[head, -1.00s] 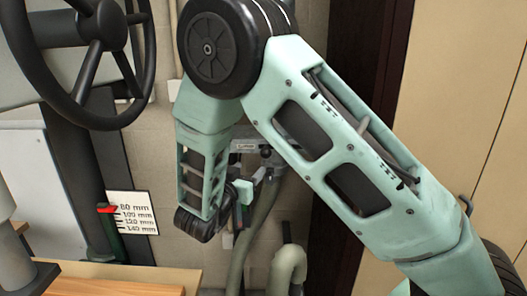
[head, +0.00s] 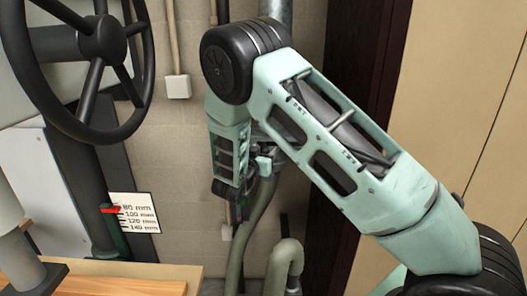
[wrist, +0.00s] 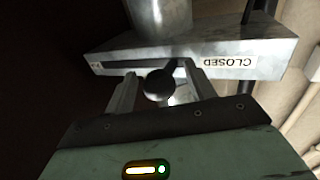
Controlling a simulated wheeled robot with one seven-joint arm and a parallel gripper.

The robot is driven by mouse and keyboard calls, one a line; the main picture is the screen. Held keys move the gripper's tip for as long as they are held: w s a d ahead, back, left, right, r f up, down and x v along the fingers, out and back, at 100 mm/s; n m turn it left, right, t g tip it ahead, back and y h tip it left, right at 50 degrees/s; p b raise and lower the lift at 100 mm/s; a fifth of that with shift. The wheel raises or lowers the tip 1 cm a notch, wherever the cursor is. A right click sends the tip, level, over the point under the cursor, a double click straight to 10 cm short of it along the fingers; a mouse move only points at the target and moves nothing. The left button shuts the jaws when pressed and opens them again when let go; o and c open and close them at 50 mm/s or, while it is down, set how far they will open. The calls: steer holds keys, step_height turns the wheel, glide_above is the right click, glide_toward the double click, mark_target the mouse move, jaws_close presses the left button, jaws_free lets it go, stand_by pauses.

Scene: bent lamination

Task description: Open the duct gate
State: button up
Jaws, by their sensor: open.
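The duct gate (wrist: 225,48) is a grey metal box around a round pipe in the wrist view. It has a dark slot in its face and a label (wrist: 228,61) reading CLOSED, which appears upside down. A dark round knob (wrist: 158,84) sits in front of the slot, near its label end. My gripper (wrist: 161,90) is open, with one finger on each side of the knob. I cannot tell whether either finger touches it. In the head view my arm hides most of the gate, and my gripper (head: 262,164) shows only small beside it.
A metal duct (head: 277,12) runs up the wall, with bent hoses (head: 287,262) below. A black handwheel (head: 98,40) and a millimetre scale (head: 135,213) stand at left. A wooden tabletop (head: 120,280) is at lower left, and a tan panel (head: 455,100) at right.

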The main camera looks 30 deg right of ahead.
jaws_close()
steer(key=s+d+b, duration=0.2)
steer(key=s+d, duration=0.2)
steer(key=d, duration=0.3)
steer(key=shift+s, duration=0.35)
jaws_free()
steer(key=shift+a, duration=0.1)
steer(key=b+v, duration=0.4)
steer(key=v, duration=1.3)
steer(key=shift+s, duration=0.15)
